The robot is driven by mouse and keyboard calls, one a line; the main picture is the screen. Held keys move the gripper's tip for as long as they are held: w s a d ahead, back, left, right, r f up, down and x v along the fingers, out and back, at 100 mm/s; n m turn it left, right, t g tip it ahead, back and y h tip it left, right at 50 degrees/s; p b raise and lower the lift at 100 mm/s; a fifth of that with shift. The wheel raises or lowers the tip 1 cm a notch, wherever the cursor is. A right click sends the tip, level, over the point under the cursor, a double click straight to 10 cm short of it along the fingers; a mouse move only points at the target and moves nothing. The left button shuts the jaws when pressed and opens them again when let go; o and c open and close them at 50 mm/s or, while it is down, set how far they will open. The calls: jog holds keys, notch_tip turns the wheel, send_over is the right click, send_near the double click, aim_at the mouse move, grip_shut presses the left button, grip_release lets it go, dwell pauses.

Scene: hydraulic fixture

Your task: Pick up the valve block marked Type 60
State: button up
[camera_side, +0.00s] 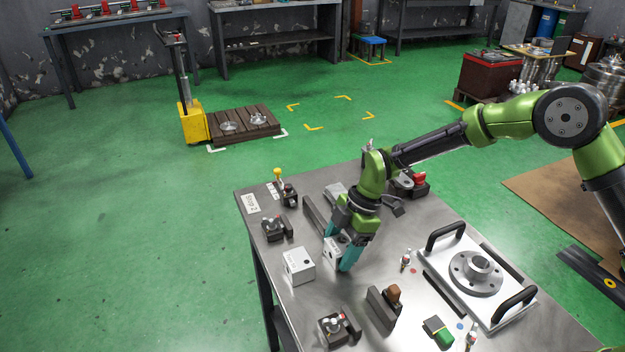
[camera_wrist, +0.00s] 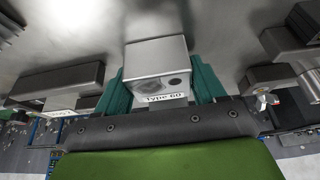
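The valve block marked Type 60 (camera_wrist: 158,70) is a pale box with round ports on the face toward the wrist camera. It also shows in the side view (camera_side: 334,248), low at the metal table. My gripper (camera_side: 341,250) points down with a teal finger on each side of the block. In the wrist view, the fingers of my gripper (camera_wrist: 162,84) lie flush against both sides, with no visible gap. Whether the block's underside touches the table is hidden.
Another white block (camera_side: 299,265) stands just left of my gripper. A dark bar (camera_side: 315,216) lies behind it. Clamp-like fixtures (camera_side: 340,327) stand near the front. A flanged part sits on a plate with handles (camera_side: 437,281) at right. Bare table (camera_side: 295,310) shows in front.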

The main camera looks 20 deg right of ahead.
jog(key=c, duration=0.8)
jog(key=shift+r, duration=0.1)
